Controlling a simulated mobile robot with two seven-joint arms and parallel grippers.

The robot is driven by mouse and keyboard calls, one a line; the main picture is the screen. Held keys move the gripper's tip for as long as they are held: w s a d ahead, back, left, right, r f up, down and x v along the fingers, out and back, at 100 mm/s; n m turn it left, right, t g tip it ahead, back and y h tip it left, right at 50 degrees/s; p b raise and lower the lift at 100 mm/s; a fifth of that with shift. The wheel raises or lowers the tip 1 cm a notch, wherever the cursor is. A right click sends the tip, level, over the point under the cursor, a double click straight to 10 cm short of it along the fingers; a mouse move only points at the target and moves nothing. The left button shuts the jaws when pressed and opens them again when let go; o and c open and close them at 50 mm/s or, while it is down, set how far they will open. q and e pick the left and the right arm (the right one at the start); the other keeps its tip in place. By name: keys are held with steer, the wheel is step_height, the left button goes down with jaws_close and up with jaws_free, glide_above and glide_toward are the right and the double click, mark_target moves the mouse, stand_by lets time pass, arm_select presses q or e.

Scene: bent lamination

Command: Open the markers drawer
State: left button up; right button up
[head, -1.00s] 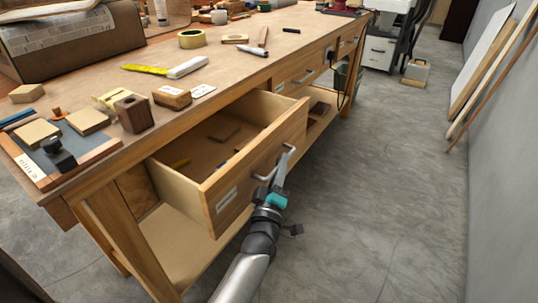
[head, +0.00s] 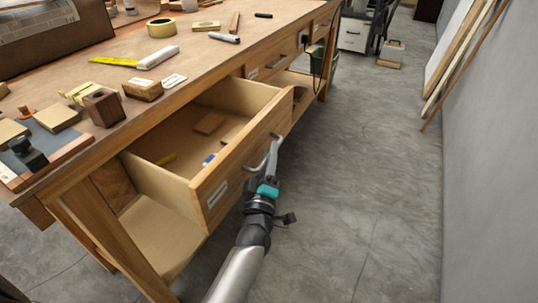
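The near drawer (head: 238,168) of the wooden workbench is pulled well out. It has a small label (head: 217,194) on its front, too small to read. Inside lie a brown block (head: 209,123), a yellow item (head: 166,159) and a blue-and-white item (head: 208,160). My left gripper (head: 270,158) is at the drawer's metal handle (head: 257,165), with its fingers at the handle's right end. Whether the fingers are closed around the handle cannot be made out. My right gripper is out of view.
The workbench top (head: 200,58) holds a tape roll (head: 161,28), a marker (head: 224,38), wooden blocks and a yellow ruler (head: 114,61). Another drawer (head: 272,66) farther along is shut. Grey floor (head: 360,180) to the right is clear, up to boards leaning on the wall.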

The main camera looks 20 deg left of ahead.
arm_select(q)
steer(key=shift+o, duration=0.3)
steer(key=shift+s+d, duration=0.1)
steer(key=shift+s, duration=0.2)
steer(key=p+v, duration=0.3)
steer(key=v, duration=1.1)
steer(key=shift+s, duration=0.3)
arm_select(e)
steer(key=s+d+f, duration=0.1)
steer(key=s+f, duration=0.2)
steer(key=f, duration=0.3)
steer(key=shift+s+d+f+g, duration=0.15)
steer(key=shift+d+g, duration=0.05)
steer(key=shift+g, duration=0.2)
arm_select(q)
steer(key=shift+f, duration=0.1)
